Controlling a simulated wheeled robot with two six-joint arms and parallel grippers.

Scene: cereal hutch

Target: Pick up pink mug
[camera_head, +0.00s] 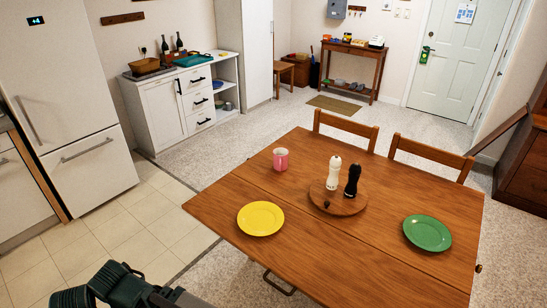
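The pink mug (281,159) stands upright on the wooden table (330,262), near its far left side. Its rim and inside look white. What looks like my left gripper (98,287) shows as dark, ribbed parts at the bottom left edge of the head view. It is off the table, well to the near left of the mug and apart from it. Its fingertips are not clear, so I cannot tell if it is open or shut. My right gripper is not in view.
A yellow plate (260,218) lies in front of the mug. A round wooden board (344,205) with a white shaker (333,173) and a black shaker (352,180) is right of it. A green plate (427,232) lies far right. Two chairs (346,126) stand behind the table.

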